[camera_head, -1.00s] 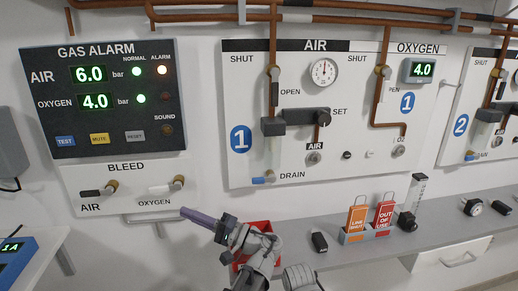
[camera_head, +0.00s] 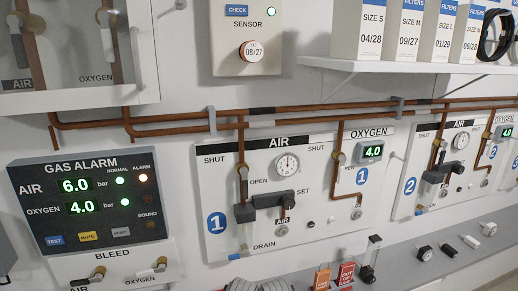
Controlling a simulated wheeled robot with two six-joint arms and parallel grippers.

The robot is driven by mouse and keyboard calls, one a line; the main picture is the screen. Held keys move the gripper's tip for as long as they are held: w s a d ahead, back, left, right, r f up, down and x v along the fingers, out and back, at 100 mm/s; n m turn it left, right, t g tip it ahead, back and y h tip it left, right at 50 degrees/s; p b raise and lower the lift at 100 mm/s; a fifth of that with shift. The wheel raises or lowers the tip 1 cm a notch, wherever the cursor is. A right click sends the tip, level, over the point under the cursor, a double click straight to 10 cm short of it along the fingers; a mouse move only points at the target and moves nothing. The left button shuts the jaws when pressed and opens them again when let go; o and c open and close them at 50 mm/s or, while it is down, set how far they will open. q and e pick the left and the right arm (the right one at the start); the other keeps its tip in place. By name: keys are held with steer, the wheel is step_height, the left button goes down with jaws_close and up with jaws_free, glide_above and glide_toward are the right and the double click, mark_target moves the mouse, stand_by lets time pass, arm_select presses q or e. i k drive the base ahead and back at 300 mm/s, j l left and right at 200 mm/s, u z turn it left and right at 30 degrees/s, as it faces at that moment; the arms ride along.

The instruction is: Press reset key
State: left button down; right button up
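The reset key (camera_head: 121,232) is a small grey button at the lower right of the dark gas alarm panel (camera_head: 88,160). It sits beside the yellow mute key (camera_head: 88,236) and the blue test key (camera_head: 55,240). The panel reads AIR 6.0 and OXYGEN 4.0 bar. Both green normal lights are lit, and the AIR alarm light (camera_head: 143,178) glows orange. Neither gripper shows in this view.
Below the alarm is the bleed panel (camera_head: 120,262) with two valve knobs. To the right is the AIR and OXYGEN board (camera_head: 330,215). Copper pipes (camera_head: 200,122) run above. A shelf (camera_head: 420,68) with filter boxes is at upper right. A grey ledge (camera_head: 400,255) holds small items and tags.

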mark_target(122, 232)
steer(key=u, duration=1.25)
